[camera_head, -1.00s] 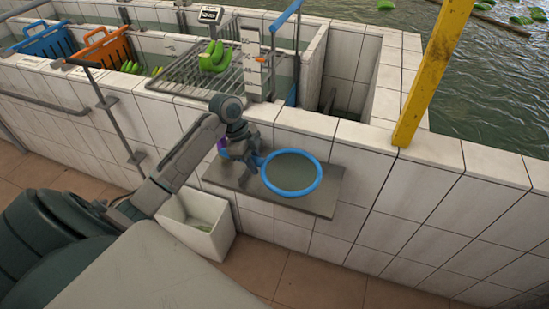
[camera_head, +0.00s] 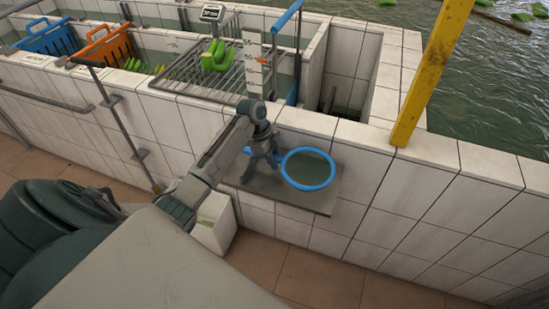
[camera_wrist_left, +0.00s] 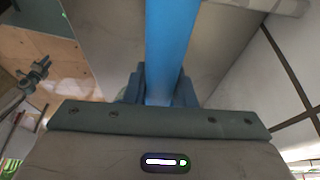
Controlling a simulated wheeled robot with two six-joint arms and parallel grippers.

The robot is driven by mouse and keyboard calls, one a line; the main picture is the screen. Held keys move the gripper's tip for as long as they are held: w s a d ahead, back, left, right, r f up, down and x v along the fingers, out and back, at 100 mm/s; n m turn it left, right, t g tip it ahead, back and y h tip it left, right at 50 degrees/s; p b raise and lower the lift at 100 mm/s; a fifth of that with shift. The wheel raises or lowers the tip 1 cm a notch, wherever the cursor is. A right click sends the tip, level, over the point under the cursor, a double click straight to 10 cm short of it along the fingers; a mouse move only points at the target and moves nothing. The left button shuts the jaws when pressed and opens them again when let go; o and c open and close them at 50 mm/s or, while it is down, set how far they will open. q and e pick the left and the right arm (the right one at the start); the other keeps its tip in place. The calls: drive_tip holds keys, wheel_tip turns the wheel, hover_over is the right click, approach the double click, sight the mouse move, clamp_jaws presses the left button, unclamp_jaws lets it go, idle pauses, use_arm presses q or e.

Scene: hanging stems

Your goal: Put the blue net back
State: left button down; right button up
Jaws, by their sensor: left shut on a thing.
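The blue net (camera_head: 307,188) has a round blue rim with a dark mesh, and it is over the right part of a grey shelf (camera_head: 290,200) on the tiled wall. I cannot tell whether the rim touches the shelf. My left gripper (camera_head: 266,160) is at the left of the rim, shut on the net's blue handle. In the left wrist view the handle (camera_wrist_left: 171,45) runs between the fingers (camera_wrist_left: 160,88), and the rim is out of sight. My right gripper is not in view.
A white bin (camera_head: 217,232) stands below the shelf, partly hidden by my arm.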

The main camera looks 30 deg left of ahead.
use_arm(q)
drive_tip(key=c, duration=1.2)
unclamp_jaws()
drive_tip(key=shift+r, duration=0.1)
drive_tip(key=shift+a+r, duration=0.2)
drive_tip(key=shift+r, duration=0.05)
drive_tip(key=b+v, duration=0.3)
drive_tip(key=v, duration=0.7)
drive_tip(key=shift+a+r, duration=0.25)
drive_tip(key=shift+r, duration=0.35)
